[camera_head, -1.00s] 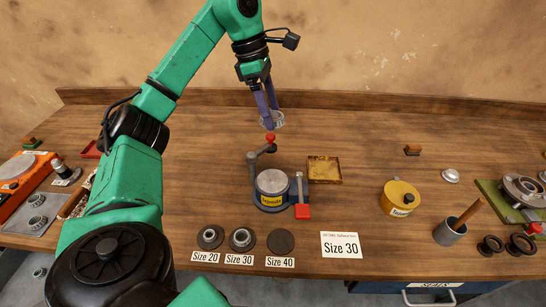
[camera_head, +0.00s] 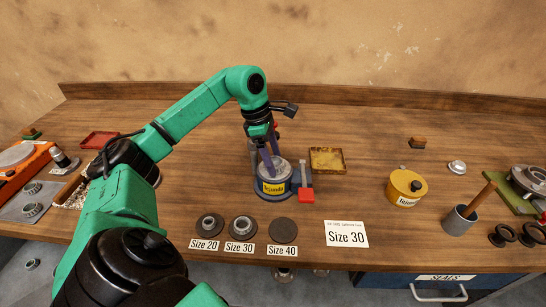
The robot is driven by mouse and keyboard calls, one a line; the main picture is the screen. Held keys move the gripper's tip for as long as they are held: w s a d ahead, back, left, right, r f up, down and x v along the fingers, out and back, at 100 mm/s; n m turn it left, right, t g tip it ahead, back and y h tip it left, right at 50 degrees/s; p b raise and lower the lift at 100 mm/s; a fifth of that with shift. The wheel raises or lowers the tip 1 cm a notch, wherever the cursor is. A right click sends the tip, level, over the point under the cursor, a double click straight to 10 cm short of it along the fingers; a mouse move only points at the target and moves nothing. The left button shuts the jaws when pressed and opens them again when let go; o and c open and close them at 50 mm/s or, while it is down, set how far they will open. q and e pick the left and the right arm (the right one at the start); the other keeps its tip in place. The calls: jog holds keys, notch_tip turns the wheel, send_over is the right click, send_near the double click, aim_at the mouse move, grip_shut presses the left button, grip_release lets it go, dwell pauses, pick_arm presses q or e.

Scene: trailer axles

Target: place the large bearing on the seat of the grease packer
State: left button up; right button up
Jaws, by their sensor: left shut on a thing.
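The grease packer (camera_head: 273,188) stands mid-table, a grey round body with a yellow label band. A grey lever with a red end (camera_head: 306,194) stands at its right side. My left gripper (camera_head: 272,165) points down over the packer's top, its purple fingers at the seat. It is shut on the large bearing, which is small and mostly hidden at the fingertips. I cannot tell whether the bearing touches the seat. The packer's other arm is mostly hidden behind my gripper. My right gripper is out of view.
In front are bearings on the Size 20 mat (camera_head: 209,225) and Size 30 mat (camera_head: 242,228), and a bare Size 40 mat (camera_head: 283,231).

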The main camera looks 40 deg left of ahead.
pick_arm(q)
jog(key=o, duration=1.6)
jog(key=shift+s+d+r, duration=0.1)
jog(key=p+v, duration=0.1)
jog(key=v, duration=1.1)
